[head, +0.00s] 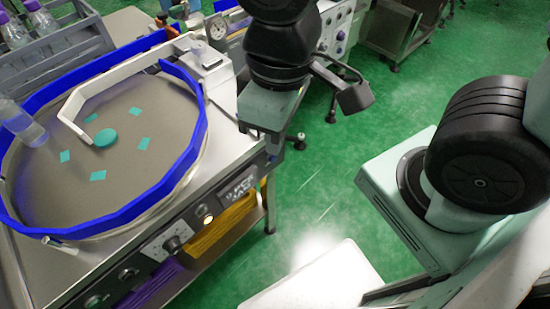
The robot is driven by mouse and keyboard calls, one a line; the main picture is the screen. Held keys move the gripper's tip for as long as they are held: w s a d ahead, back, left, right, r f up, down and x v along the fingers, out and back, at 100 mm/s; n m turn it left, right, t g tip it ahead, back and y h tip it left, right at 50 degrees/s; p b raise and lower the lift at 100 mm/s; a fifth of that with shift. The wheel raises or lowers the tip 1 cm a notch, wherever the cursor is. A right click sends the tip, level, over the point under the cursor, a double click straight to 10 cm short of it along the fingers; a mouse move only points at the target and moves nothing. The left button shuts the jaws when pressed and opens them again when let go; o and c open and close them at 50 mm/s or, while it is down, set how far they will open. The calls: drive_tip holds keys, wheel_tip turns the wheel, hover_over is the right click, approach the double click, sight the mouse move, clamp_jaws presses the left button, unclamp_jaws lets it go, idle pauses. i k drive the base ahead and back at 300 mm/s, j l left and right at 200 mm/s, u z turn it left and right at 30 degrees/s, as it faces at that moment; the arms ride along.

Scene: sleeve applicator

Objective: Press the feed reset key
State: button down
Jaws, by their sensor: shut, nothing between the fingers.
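The sleeve applicator's front panel (150,250) slopes along the near edge of its steel table at left. It carries a small dark display (240,189), a pale lit round button (208,219), a black knob on a white plate (172,243) and more round controls (128,273) lower left. I cannot read which control is the feed reset key. My gripper (272,144) points down at the panel's far right end, close to the display. It is shut and empty. Its tips are small and dark against the panel, and I cannot tell whether they touch it. My wrist hides part of that corner.
A round turntable (120,190) with a blue rim (178,178) holds teal pieces and a white curved guide arm (85,88). A grey crate (55,65) is at back left. The green floor right of the table is open.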

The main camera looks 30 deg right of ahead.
sight(273, 159)
drive_tip(key=z, duration=0.55)
drive_tip(key=k+j+z, duration=0.15)
drive_tip(key=z, duration=0.2)
drive_tip(key=k+j+z, duration=0.15)
drive_tip(key=j+z, duration=0.2)
drive_tip(key=k+j+z, duration=0.15)
drive_tip(key=z, duration=0.25)
drive_tip(key=k+j+z, duration=0.1)
drive_tip(key=k+j, duration=0.15)
drive_tip(key=k, duration=0.15)
drive_tip(key=k+j+z, duration=0.1)
drive_tip(key=k, duration=0.35)
drive_tip(key=j, duration=0.1)
